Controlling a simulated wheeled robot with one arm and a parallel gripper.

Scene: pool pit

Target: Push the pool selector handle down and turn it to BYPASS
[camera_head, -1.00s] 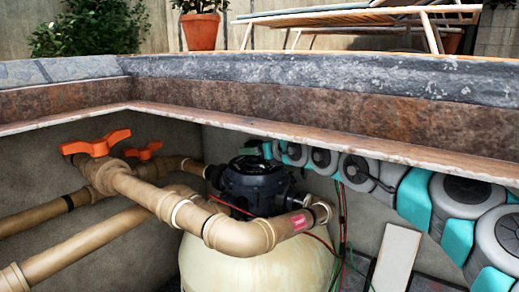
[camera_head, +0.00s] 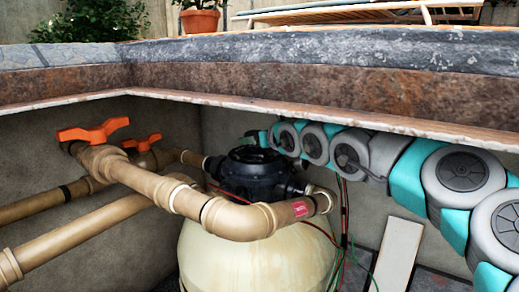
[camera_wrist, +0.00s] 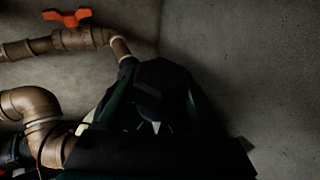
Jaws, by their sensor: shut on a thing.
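The black selector valve (camera_head: 252,172) sits on top of a cream tank (camera_head: 235,255) in the head view. My gripper (camera_wrist: 155,112) reaches in from the right, just above the valve top. In the wrist view its dark, green-edged fingers are shut on the dark selector handle (camera_wrist: 163,84), which lies between them. A small pale pointed mark shows below it. In the head view the handle and fingertips are small and dark. The handle's exact angle and height, and any BYPASS label, cannot be read.
Tan pipes (camera_head: 150,185) with orange valve levers (camera_head: 93,132) run at the left. A pipe elbow (camera_head: 240,220) crosses before the tank. The stone pit edge (camera_head: 300,85) overhangs my arm. A pale board (camera_head: 398,255) leans at the right. Thin wires hang beside the tank.

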